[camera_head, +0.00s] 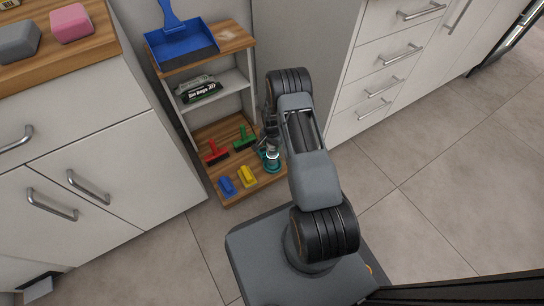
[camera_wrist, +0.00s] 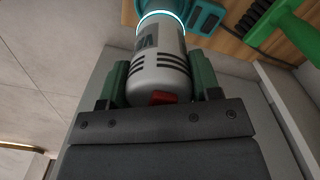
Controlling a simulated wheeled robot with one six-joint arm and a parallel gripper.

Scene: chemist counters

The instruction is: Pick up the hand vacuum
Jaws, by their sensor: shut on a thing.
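The hand vacuum (camera_wrist: 158,60) fills the middle of the wrist view, with a grey-white body, dark slots, a red button, a glowing ring and a teal end. My gripper (camera_wrist: 160,82) has its green-padded fingers on both sides of the body and is shut on it. In the head view, the teal part of the hand vacuum (camera_head: 271,160) shows at the right side of the low wooden shelf (camera_head: 232,190). My arm hides part of the gripper there. I cannot tell whether the vacuum still touches the shelf.
Red (camera_head: 216,153) and green (camera_head: 243,140) brushes, and blue (camera_head: 227,186) and yellow (camera_head: 248,177) ones, lie left of the vacuum. Above are bin bags (camera_head: 200,91) and a blue dustpan (camera_head: 182,45). Drawers (camera_head: 385,70) stand right, a cabinet (camera_head: 80,170) left. The floor (camera_head: 450,190) is clear.

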